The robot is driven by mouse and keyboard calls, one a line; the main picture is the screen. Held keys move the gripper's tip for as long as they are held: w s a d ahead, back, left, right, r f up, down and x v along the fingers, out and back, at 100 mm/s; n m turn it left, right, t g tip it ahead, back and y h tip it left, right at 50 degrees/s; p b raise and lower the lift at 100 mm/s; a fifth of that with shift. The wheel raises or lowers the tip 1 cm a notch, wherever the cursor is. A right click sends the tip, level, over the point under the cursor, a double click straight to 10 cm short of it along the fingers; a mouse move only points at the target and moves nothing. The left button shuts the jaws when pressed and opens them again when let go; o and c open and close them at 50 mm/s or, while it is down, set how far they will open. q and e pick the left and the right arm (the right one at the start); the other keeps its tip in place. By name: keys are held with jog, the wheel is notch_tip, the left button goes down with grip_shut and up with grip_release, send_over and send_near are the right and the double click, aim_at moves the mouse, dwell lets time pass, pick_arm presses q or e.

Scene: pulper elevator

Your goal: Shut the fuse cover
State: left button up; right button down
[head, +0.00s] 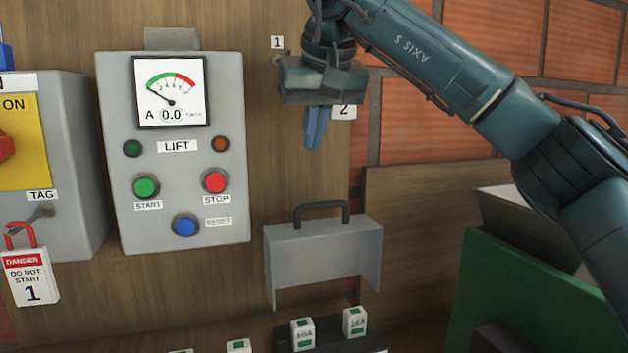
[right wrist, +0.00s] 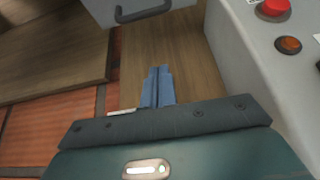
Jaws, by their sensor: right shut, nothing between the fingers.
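The fuse cover (head: 322,250) is a grey metal hood with a dark handle (head: 321,208) on top. It stands raised, with fuses showing below it, among them two white-and-green ones (head: 303,334) on a dark block (head: 335,340). My right gripper (head: 315,128) is shut and empty, its blue fingers pointing down above the cover, apart from the handle. In the right wrist view the shut fingers (right wrist: 157,85) point toward the cover (right wrist: 130,8) and its handle (right wrist: 143,12) at the top. My left gripper is not recognisable in view.
The grey lift panel (head: 180,235) with gauge and buttons stands left of the gripper. Further left are a switch box (head: 75,150) and a hanging danger tag (head: 30,275). A green bin (head: 530,290) is at lower right. A small blue piece (head: 6,57) at the left edge is unclear.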

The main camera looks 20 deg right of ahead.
send_over(314, 224)
jog(key=w, duration=0.4)
notch_tip(314, 224, down, 9)
jog(key=shift+r, duration=0.15)
jog(key=s+b, duration=0.1)
jog(key=s, duration=0.2)
jog(key=shift+s, duration=0.55)
